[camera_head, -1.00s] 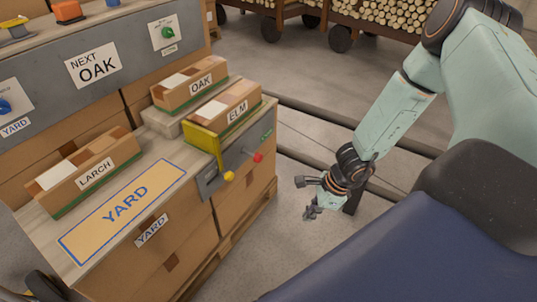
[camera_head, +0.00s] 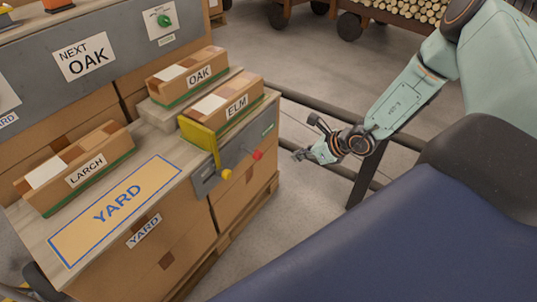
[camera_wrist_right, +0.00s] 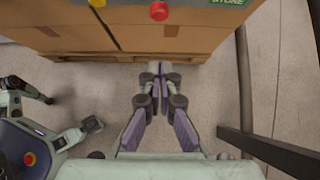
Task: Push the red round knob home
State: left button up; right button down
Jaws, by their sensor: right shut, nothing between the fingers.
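The red round knob (camera_head: 257,155) sticks out from the grey panel on the front of the work table, below the ELM block. It also shows at the top edge of the right wrist view (camera_wrist_right: 159,11). My right gripper (camera_head: 300,155) is to the right of the knob in the head view, with floor visible between them, and does not touch it. Its fingers are shut and empty, pointing toward the table front in the right wrist view (camera_wrist_right: 160,82).
A yellow knob (camera_head: 226,174) sits left of the red one, below a yellow bracket (camera_head: 199,136). The ELM block (camera_head: 222,108), OAK block (camera_head: 188,76) and LARCH block (camera_head: 75,168) rest on top. A dark rail (camera_head: 335,112) runs behind my right arm.

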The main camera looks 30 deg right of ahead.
jog(key=shift+f+b, duration=0.5)
jog(key=shift+f, duration=0.2)
pick_arm(q)
notch_tip(320, 180, down, 7)
jog(key=b, duration=0.6)
pick_arm(e)
send_near(261, 158)
jog(key=shift+x, duration=2.95)
pick_arm(q)
jog(key=shift+a+f, duration=0.1)
jog(key=shift+a, duration=0.05)
